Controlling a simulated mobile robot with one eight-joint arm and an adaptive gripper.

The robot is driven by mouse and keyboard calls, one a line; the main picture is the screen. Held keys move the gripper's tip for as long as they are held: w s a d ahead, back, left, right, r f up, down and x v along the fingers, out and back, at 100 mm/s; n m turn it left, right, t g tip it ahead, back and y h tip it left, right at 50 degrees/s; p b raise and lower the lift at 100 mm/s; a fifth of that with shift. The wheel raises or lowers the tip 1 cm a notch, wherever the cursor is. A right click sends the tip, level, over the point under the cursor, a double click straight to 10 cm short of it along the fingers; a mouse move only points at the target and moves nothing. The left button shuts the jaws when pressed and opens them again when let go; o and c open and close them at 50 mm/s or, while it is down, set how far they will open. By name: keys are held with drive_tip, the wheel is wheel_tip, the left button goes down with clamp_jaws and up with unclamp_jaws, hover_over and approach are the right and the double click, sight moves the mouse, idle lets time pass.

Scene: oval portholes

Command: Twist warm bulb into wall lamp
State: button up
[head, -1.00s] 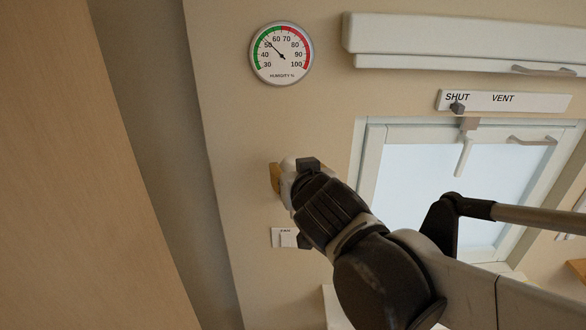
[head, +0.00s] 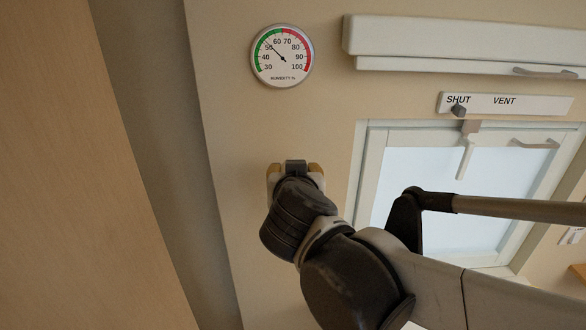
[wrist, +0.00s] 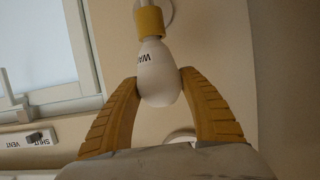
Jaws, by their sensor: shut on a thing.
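In the wrist view, a white bulb (wrist: 158,76) with dark lettering beginning "WA" sits between the two ochre fingers of my gripper (wrist: 158,82). The fingers are shut on its rounded end. The bulb's neck meets a yellow collar (wrist: 149,22) on a pale fitting at the top of the view, which seems to be the wall lamp. Whether the bulb's base is threaded inside the collar cannot be seen. In the head view, my gripper (head: 296,172) is close to the wall below the dial, and it hides the bulb and lamp.
A humidity dial (head: 282,56) is on the wall above my gripper. To the right are a window (head: 440,190), a SHUT/VENT plate (head: 505,103) with a small knob, and a long white housing (head: 460,40). A wooden panel (head: 60,170) stands at the left.

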drive_tip(key=shift+a+m+h, duration=0.15)
drive_tip(key=shift+m+h, duration=0.25)
drive_tip(key=shift+h, duration=0.3)
drive_tip(key=shift+w, duration=0.1)
drive_tip(key=o, duration=1.2)
